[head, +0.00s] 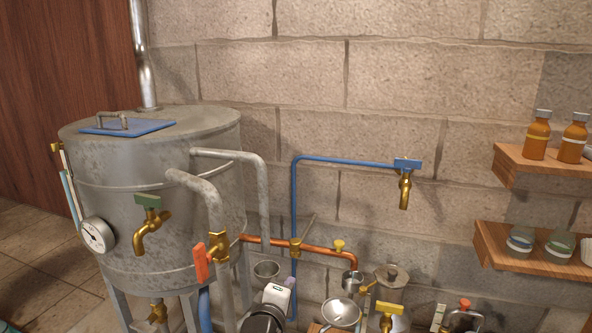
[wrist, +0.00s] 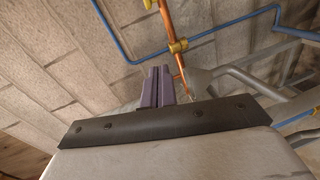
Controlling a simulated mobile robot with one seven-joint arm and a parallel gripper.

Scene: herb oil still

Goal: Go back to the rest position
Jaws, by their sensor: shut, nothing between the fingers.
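My gripper (wrist: 160,72) shows in the wrist view as two purple fingers pressed together, with nothing between them. It is clear of the pipes, with the block wall behind it. A copper pipe (wrist: 170,22) with brass fittings runs past the fingertips. In the head view a white and dark part of my arm (head: 277,296) shows low in the middle, in front of the still's pipework.
The metal still (head: 150,240) stands left, with a blue-lidded top, gauge (head: 97,235) and brass taps. A blue pipe (head: 340,159) and copper pipe (head: 320,250) run along the wall. Metal vessels (head: 392,285) stand at the bottom. Wooden shelves (head: 540,170) hold bottles and jars at right.

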